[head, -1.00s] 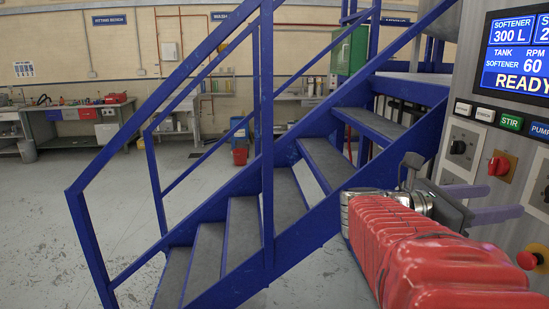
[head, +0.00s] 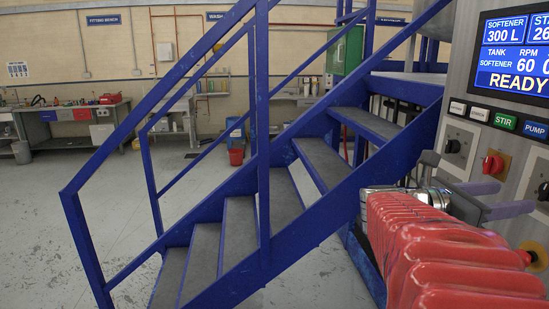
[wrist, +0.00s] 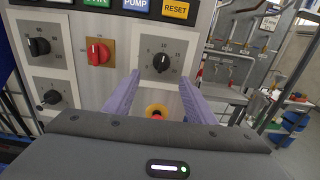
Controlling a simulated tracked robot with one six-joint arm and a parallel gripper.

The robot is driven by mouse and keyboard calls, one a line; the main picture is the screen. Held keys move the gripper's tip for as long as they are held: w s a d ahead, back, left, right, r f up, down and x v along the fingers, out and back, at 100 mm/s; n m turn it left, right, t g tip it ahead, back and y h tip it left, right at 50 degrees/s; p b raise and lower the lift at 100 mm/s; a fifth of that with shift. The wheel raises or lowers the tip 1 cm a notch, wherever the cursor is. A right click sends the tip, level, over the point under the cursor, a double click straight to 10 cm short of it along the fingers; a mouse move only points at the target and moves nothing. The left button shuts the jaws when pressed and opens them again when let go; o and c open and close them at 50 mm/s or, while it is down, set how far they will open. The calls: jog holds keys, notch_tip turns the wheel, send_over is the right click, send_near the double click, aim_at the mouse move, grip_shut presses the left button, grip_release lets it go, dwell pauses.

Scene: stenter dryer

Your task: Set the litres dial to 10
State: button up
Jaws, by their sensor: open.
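A black rotary dial (wrist: 161,64) sits on a light square plate with numbers around it, on the grey control panel. It lies ahead between my gripper's fingers in the wrist view. Its title is not legible, and I cannot read its pointer setting surely. In the head view the dial (head: 543,191) shows in part at the right edge. My gripper (wrist: 160,77) is open, with its two purple-grey fingers apart and nothing between them. The fingers point at the panel; whether they touch it cannot be told. The gripper also shows in the head view (head: 508,198).
Left of the dial are a red switch (wrist: 97,52) and black dials (wrist: 38,46) (wrist: 50,97). A red button on a yellow base (wrist: 156,111) sits below. The screen (head: 514,52) reads READY. Blue stairs (head: 250,200) stand left of my arm; open floor lies beyond.

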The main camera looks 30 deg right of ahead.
aim_at(540, 193)
jog(key=shift+x, duration=4.75)
jog(key=shift+c, duration=0.5)
jog(key=c, duration=0.9)
